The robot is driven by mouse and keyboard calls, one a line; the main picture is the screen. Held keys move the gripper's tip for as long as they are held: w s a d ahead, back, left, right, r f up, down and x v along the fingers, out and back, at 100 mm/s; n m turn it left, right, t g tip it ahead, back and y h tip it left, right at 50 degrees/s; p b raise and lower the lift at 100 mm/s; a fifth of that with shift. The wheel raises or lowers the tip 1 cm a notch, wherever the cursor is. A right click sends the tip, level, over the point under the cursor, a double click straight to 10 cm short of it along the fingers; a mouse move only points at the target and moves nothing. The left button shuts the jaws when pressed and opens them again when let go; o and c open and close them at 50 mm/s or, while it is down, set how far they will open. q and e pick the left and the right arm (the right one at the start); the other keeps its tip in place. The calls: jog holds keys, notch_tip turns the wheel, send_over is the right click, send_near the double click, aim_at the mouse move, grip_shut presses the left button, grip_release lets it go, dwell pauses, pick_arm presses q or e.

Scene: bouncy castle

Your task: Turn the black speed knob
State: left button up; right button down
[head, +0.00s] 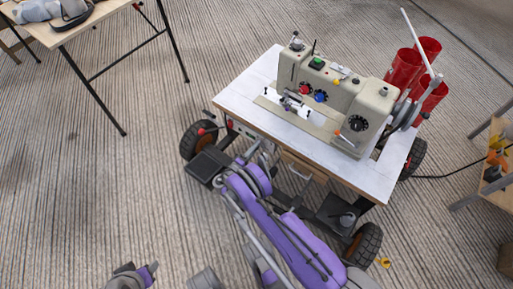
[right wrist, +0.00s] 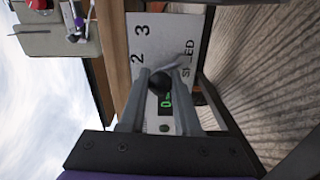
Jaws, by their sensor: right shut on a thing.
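The black speed knob (right wrist: 160,82) sits on a pale panel (right wrist: 143,35) marked SPEED, with numbers 2 and 3 and a small green display, in the right wrist view. My right gripper (right wrist: 158,85) has its two grey fingers on either side of the knob, shut on it. In the head view my right gripper (head: 256,150) is at the front edge of the sewing machine table (head: 235,100). The knob is hidden there behind my arm. Only a purple and grey part of my left arm shows at the bottom left; its gripper is not visible.
A beige sewing machine (head: 350,105) stands on the wheeled table, with red cones (head: 405,68) behind it. Another table (head: 60,32) stands at the upper left. A shelf (head: 493,175) with small items is at the right edge.

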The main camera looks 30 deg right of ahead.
jog(key=shift+w+f+n, duration=0.1)
jog(key=shift+n, duration=0.4)
jog(key=c, duration=0.6)
grip_release()
jog(key=shift+a, duration=0.1)
jog(key=p+v, duration=0.1)
jog(key=v, duration=0.9)
jog(key=shift+a, duration=0.3)
